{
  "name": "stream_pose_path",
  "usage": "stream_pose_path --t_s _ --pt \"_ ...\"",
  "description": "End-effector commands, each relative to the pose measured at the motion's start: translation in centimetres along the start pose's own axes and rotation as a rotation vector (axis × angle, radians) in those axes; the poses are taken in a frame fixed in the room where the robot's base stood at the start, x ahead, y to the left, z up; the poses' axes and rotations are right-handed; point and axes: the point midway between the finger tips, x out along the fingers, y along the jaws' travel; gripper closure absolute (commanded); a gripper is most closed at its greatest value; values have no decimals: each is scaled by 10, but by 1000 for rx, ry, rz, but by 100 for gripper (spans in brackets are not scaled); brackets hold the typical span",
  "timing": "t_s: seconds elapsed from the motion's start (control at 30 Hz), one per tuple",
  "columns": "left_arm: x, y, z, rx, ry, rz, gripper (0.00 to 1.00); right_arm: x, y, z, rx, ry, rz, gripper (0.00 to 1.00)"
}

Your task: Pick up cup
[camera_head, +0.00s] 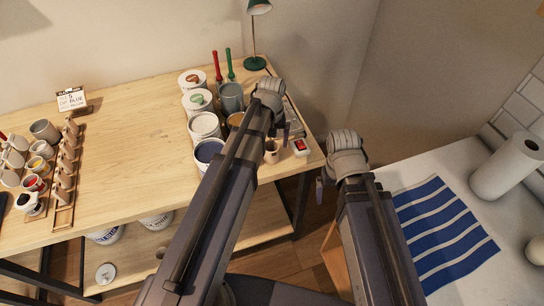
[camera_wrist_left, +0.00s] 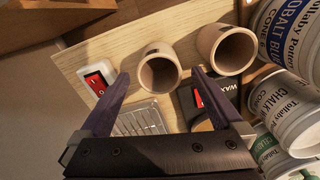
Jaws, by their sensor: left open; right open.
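A small tan cup (camera_head: 271,156) stands near the right front corner of the wooden table. In the left wrist view, a round tan cup (camera_wrist_left: 160,70) shows its open mouth between the fingers of my left gripper (camera_wrist_left: 160,76). The gripper is open and not closed on it. A second tan cup (camera_wrist_left: 228,50) is just to the right, beyond the right finger. In the head view my left gripper (camera_head: 286,130) is over this corner, its fingers partly hidden. My right gripper (camera_head: 321,188) is open and empty, in the gap between table and white counter.
A box with a red switch (camera_head: 300,147) is right of the cup. Labelled glaze tubs (camera_head: 205,125) crowd the left. The table's middle is clear. A striped cloth (camera_head: 444,230) and paper roll (camera_head: 507,166) are on the counter.

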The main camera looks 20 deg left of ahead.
Motion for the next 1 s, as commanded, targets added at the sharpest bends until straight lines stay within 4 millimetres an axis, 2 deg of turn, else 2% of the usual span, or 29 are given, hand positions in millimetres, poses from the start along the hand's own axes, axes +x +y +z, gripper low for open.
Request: stream_pose_path --t_s 0.27,0.7,1.0 --pt "8 0 0 1 0 0 0 8 -1 0 0 0 0 3" --pt "55 1 2 1 0 0 0 54 -5 -3 1 0 0 3" --pt "54 1 2 1 0 0 1 54 -5 -3 1 0 0 3"
